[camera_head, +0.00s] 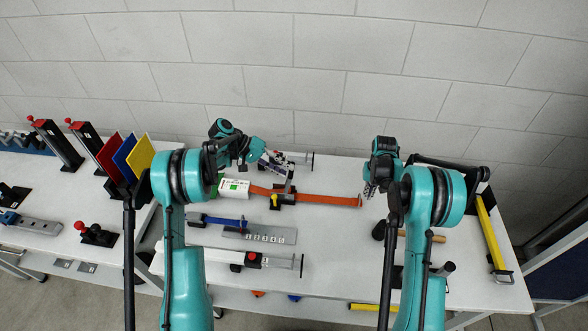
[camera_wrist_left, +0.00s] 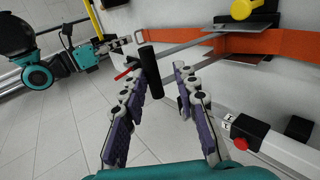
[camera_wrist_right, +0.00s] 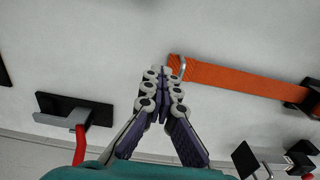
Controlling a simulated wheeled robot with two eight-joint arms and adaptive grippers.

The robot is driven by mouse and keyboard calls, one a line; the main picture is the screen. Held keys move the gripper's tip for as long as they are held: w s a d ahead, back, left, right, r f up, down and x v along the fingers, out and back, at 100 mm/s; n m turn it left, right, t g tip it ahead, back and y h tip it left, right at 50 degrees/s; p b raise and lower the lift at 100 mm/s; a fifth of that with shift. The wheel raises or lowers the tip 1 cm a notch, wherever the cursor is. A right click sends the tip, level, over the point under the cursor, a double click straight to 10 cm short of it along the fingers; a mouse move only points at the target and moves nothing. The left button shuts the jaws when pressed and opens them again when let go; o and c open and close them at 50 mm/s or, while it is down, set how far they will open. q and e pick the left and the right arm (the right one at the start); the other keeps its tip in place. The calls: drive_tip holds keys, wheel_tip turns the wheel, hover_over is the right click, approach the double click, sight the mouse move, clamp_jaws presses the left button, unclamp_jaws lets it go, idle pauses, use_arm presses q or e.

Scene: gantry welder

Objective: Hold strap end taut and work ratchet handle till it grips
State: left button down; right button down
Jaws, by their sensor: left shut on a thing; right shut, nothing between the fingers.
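The orange strap (camera_head: 325,198) runs left to right over the white table, through the ratchet (camera_head: 284,197) with its yellow knob (camera_wrist_left: 241,9). The ratchet's metal arms (camera_wrist_left: 185,47) lead to a black cylindrical handle (camera_wrist_left: 150,68). My left gripper (camera_head: 277,160) is shut on this handle, above and behind the strap; the handle sits between the fingertips (camera_wrist_left: 162,72). My right gripper (camera_head: 370,190) is shut and empty (camera_wrist_right: 163,73).
A white box with green marks (camera_head: 234,188) stands at the strap's left. A blue-handled tool (camera_head: 215,220), a grey numbered plate (camera_head: 260,235) and a white bar clamp (camera_head: 235,258) lie in front. A yellow level (camera_head: 490,232) is at the right. Colored panels (camera_head: 126,155) stand left.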

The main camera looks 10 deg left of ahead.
use_arm(q)
drive_tip(key=shift+s+a+f+h, duration=0.15)
drive_tip(key=shift+a+f+h, duration=0.55)
drive_tip(key=shift+a, duration=0.4)
drive_tip(key=shift+s+a+f+h, duration=0.1)
drive_tip(key=shift+a+f+h, duration=0.4)
drive_tip(key=shift+a+f, duration=0.45)
drive_tip(key=shift+a+r, duration=0.1)
drive_tip(key=shift+a, duration=0.05)
drive_tip(key=c, duration=1.5)
unclamp_jaws()
drive_tip(key=shift+o, duration=0.2)
drive_tip(key=shift+w, duration=0.1)
drive_tip(key=shift+w+a+r, duration=0.1)
drive_tip(key=shift+w+r, duration=0.05)
drive_tip(key=shift+r, duration=0.05)
drive_tip(key=v, duration=1.1)
drive_tip(key=shift+w+a, duration=0.1)
drive_tip(key=shift+a, duration=0.3)
